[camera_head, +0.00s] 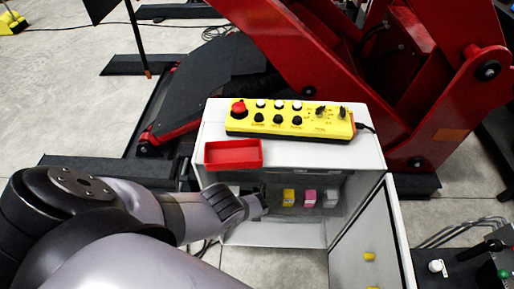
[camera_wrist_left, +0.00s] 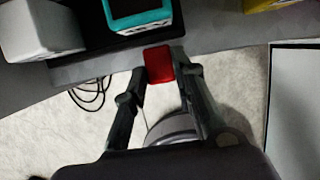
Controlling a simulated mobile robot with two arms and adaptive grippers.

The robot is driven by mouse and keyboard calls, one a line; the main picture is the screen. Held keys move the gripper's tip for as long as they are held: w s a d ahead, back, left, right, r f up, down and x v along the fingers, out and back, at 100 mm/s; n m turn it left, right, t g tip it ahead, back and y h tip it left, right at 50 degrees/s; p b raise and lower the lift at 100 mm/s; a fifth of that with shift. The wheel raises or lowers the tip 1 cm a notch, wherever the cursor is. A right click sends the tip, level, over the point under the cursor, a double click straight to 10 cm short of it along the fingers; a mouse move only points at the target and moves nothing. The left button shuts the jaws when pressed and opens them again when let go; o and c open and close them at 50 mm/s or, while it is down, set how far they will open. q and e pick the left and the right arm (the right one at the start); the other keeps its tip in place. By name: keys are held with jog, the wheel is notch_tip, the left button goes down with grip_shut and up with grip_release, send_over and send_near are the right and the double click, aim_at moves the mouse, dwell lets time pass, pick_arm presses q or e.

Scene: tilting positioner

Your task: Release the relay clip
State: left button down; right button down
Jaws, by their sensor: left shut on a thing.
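My left gripper (camera_head: 266,198) reaches into the open white cabinet (camera_head: 372,150), beside a row of relays. In the left wrist view the gripper (camera_wrist_left: 163,78) is shut on a small red piece, likely the relay clip (camera_wrist_left: 158,64). This red clip sits at the edge of a dark base, just below a teal relay (camera_wrist_left: 138,14). A white relay (camera_wrist_left: 42,30) is beside the teal one. In the head view a yellow relay (camera_head: 289,196), a pink relay (camera_head: 309,198) and a white relay (camera_head: 330,198) show. The clip is hidden there. My right gripper is out of view.
The cabinet door (camera_head: 372,240) stands open at right. On top are a red tray (camera_head: 233,154) and a yellow control box (camera_head: 290,120) with knobs and a red button. A large red machine (camera_head: 320,60) stands behind. Looped cable (camera_wrist_left: 88,92) lies on the floor.

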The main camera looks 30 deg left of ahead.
pick_arm(q)
jog(key=shift+w+a+r+g+h+b, duration=0.3)
jog(key=shift+g+h+b, duration=0.25)
jog(key=shift+g, duration=0.25)
jog(key=shift+w, duration=0.1)
jog(key=shift+w+r+g, duration=0.1)
jog(key=shift+r+g, duration=0.05)
jog(key=shift+g, duration=0.15)
jog(key=c, duration=1.3)
grip_release()
